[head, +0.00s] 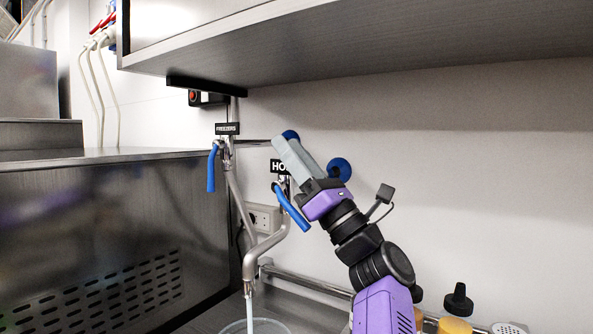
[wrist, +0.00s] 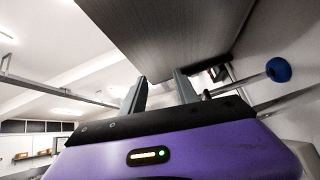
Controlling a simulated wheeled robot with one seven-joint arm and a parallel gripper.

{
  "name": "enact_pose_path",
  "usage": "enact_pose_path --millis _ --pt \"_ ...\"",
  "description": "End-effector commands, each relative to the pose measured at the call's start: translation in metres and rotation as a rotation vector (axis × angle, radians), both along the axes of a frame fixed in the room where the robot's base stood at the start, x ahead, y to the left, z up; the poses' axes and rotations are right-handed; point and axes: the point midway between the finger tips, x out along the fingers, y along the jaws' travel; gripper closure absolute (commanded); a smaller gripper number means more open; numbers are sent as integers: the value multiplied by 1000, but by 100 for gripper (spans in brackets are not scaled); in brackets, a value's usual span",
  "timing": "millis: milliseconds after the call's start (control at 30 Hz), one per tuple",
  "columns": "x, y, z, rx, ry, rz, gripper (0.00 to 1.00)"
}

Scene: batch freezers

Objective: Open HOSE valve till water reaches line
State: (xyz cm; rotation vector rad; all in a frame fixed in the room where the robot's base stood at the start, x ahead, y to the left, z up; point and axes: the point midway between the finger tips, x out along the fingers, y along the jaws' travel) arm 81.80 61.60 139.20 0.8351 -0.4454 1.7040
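In the head view, the HOSE valve's blue lever (head: 291,208) slants down to the right below a partly covered label (head: 277,166). The FREEZERS valve's blue lever (head: 211,168) hangs straight down to its left. A thin stream of water (head: 249,312) runs from the metal spout (head: 250,265) into a clear container (head: 256,326), cut off at the bottom edge; its line and water level cannot be made out. My gripper (head: 282,142) is above the HOSE lever, pointing up and left, apart from it. In the wrist view its fingers (wrist: 158,84) are spread with nothing between them.
A metal shelf (head: 350,45) overhangs the valves. Blue round knobs (head: 339,169) are on the wall by my gripper; one shows in the wrist view (wrist: 278,70). A steel machine (head: 90,240) stands left. Yellow bottles (head: 456,315) stand at lower right beside a rail.

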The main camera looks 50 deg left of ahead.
Motion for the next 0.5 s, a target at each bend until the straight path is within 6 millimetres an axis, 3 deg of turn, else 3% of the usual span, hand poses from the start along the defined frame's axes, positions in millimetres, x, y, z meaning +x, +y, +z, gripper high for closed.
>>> enact_pose_path --millis 33,200,500 --pt "3 0 13 -3 6 -2 64" --pt "4 -1 41 -5 10 -1 64" --pt "4 -1 71 -7 11 -1 64"
